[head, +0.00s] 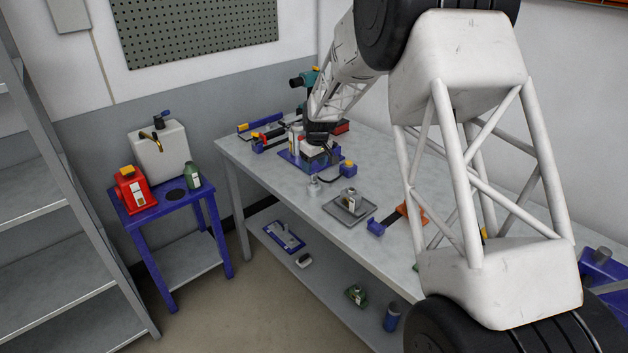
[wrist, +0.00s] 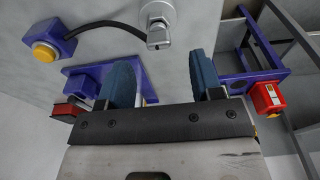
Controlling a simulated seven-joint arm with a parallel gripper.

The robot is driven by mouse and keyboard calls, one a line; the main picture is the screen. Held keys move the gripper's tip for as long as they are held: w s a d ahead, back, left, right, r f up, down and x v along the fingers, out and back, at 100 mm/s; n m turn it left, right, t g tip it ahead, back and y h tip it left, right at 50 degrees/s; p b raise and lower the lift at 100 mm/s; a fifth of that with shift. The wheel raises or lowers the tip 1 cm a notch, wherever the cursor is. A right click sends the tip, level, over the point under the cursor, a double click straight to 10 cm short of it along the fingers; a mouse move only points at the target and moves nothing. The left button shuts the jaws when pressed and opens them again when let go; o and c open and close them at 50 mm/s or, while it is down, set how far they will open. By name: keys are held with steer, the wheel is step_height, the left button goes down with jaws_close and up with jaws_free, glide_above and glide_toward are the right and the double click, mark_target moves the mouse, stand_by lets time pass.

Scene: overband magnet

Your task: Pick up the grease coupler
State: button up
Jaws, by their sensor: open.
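What looks like the grease coupler is a small silvery metal piece with a round body and a narrower nozzle end. In the wrist view the coupler (wrist: 158,20) is at the top centre, just beyond the fingertips and roughly in line with the gap between them.
A blue box with a yellow button (wrist: 48,46) and black cable lies left of the coupler in the wrist view. A blue base plate (head: 296,160) is behind it on the table. A grey tray (head: 349,207) holding a part sits to the right. A red container (head: 133,190) stands on the blue side stand.

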mark_target(314, 174)
steer(key=shift+f, duration=0.15)
steer(key=shift+w+a+f, duration=0.1)
steer(key=shift+w+f, duration=0.05)
steer(key=shift+f, duration=2.3)
steer(key=c, duration=1)
steer(key=shift+r, duration=0.1)
